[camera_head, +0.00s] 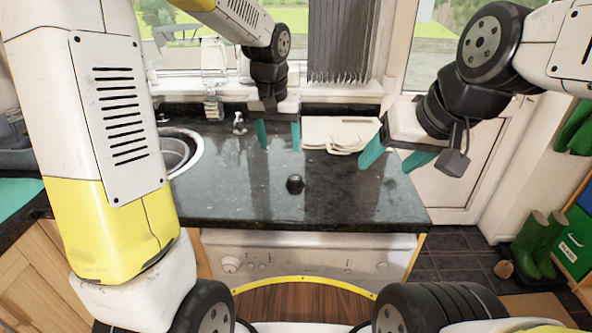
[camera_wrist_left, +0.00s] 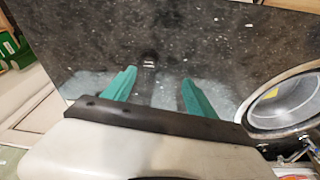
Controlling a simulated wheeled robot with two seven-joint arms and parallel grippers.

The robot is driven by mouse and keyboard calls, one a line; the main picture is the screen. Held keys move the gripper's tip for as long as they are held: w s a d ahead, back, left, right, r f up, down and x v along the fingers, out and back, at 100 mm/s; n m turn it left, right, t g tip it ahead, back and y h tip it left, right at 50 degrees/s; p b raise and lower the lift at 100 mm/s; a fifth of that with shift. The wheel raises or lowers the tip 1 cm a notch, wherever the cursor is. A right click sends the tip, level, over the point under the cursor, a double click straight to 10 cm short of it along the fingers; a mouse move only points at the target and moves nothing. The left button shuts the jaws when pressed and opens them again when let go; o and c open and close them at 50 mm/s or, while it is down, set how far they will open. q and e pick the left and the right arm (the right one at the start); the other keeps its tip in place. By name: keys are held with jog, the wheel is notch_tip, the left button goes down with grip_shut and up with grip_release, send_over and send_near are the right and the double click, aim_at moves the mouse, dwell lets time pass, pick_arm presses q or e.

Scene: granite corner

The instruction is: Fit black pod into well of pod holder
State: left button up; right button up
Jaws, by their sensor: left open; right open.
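A small dark rounded object (camera_head: 295,184), which looks like the black pod, stands on the black worktop near its front middle. It also shows in the left wrist view (camera_wrist_left: 148,58), beyond the fingertips. I cannot make out a separate pod holder or its well. My left gripper (camera_head: 279,138) is open and empty, above the worktop and behind the dark object. Its green fingers also show in the left wrist view (camera_wrist_left: 158,78), apart from the object. My right gripper (camera_head: 390,160) is open and empty, over the worktop's right side.
The dark speckled worktop (camera_head: 235,195) is mostly clear around the object. A pale, flat, irregular item (camera_head: 340,128) lies at the back right. A sink (camera_head: 172,152) is set in the left, with a small tap (camera_head: 239,124) near it. The window sill bounds the back.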

pick_arm(q)
jog(key=g, duration=0.1)
send_over(295, 178)
jog(key=f, duration=0.6)
jog(key=shift+s+f, duration=0.25)
jog(key=shift+s, duration=0.1)
jog(key=f, duration=0.7)
jog(key=shift+w+f, duration=0.3)
jog(key=shift+f, duration=0.1)
jog(key=shift+c, duration=0.3)
grip_shut()
